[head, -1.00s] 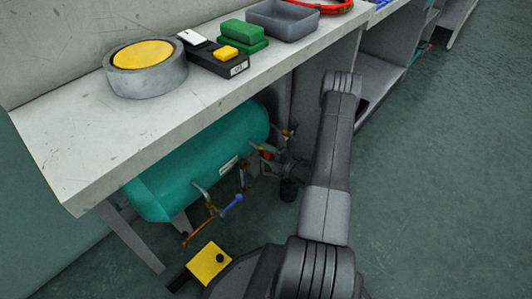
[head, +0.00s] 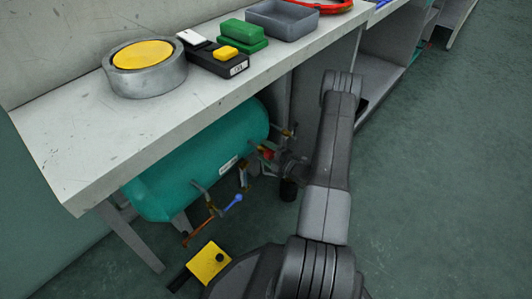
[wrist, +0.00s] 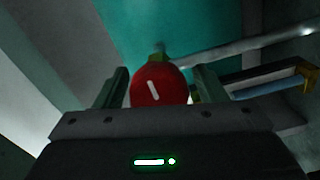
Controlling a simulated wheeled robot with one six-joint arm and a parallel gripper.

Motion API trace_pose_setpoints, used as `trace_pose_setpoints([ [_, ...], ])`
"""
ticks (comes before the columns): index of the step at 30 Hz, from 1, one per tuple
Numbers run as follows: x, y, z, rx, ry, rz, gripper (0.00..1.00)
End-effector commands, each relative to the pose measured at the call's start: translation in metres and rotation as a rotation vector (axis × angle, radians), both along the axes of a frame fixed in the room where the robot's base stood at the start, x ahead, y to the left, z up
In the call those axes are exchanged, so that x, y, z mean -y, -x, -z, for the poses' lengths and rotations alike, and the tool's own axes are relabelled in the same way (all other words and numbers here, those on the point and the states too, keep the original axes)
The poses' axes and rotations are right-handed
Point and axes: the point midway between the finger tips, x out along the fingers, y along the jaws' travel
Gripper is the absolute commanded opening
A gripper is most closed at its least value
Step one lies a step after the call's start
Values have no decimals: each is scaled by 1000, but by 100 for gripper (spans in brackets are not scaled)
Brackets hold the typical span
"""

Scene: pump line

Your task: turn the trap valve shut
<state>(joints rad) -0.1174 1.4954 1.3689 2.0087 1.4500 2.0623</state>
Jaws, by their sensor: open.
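A round red knob (wrist: 158,86) with a white line mark sits on a brass stem at the teal tank (wrist: 190,25). The line is near upright, leaning a little left at its top. No label shows whether this knob is the trap valve. My gripper (wrist: 160,88) is open, with one finger on each side of the knob and a gap visible at the right finger. In the head view the red knob (head: 267,154) is small, beside my gripper (head: 276,160), under the bench; the fingers are hard to make out there.
The tank (head: 195,170) also carries a blue-handled valve (head: 232,204) and an orange lever (head: 196,233). A pipe (wrist: 245,45) and a brass-ended bar (wrist: 265,80) lie close to the right finger. The bench top (head: 110,135) overhangs. A yellow box (head: 209,262) is on the floor.

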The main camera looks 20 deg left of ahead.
Motion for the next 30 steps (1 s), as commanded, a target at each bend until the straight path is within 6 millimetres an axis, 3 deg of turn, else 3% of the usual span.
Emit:
trace_pose_setpoints([
  [8,15,4,-1,-2,0,3,64],
  [21,102,34,-2,-2,0,5,64],
  [30,129,45,0,0,-1,1,64],
])
